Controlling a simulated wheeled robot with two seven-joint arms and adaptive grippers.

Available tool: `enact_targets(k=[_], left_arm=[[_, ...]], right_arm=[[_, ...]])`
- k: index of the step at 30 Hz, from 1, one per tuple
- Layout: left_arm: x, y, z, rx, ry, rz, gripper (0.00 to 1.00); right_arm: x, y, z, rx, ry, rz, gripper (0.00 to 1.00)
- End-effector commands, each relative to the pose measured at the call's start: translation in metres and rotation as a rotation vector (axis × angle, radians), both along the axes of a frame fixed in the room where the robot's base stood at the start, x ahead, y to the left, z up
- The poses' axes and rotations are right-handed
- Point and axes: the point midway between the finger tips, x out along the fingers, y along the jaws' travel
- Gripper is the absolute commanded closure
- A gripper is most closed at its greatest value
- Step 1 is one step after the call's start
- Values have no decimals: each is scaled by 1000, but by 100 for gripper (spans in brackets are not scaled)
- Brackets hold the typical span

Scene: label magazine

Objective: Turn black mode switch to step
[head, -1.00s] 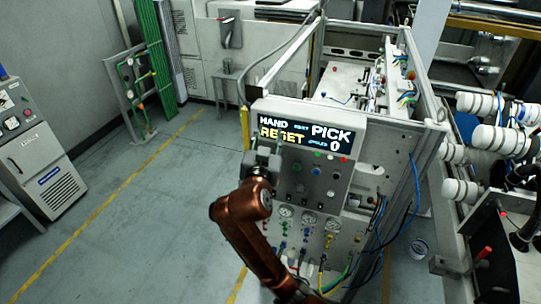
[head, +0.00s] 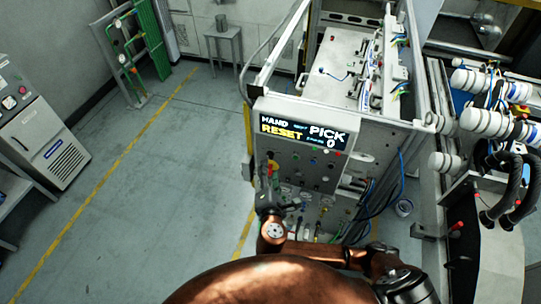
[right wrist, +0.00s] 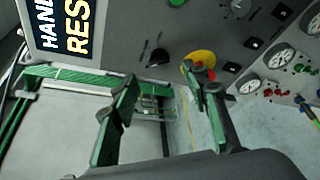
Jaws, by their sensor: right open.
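The control panel (head: 318,165) is a light grey box face with a lit display (head: 303,132) reading HAND, RESET, PICK and 0. Small knobs and buttons sit below the display. In the right wrist view, a black knob-like part (right wrist: 157,57) on the panel (right wrist: 215,35) may be the mode switch; its setting cannot be read. My right gripper (head: 270,197) is at the panel's lower left edge. In the right wrist view the gripper (right wrist: 160,85) is open, with nothing between its fingers. One fingertip overlaps a yellow disc with a red button (right wrist: 200,64). My left gripper is out of view.
Round gauges (right wrist: 282,57) and coloured fittings are low on the panel. A grey cabinet (head: 45,140) stands far left. Open floor (head: 150,190) lies left of the panel.

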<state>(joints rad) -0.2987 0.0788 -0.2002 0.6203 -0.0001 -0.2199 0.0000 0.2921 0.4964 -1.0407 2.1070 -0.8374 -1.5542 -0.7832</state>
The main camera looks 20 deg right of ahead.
Motion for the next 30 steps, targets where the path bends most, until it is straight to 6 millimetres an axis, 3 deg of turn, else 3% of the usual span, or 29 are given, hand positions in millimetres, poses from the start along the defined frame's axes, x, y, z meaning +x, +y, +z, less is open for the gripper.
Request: enact_targets(k=[6, 12, 23, 30], left_arm=[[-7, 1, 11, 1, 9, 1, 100], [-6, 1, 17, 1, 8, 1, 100], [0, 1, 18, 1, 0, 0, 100], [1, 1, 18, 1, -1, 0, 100]], right_arm=[[34, -10, -5, -1, -3, -3, 58], [54, -15, -10, 1, -2, -4, 58], [58, -17, -12, 5, -2, -4, 58], [58, -17, -12, 4, -3, -5, 75]])
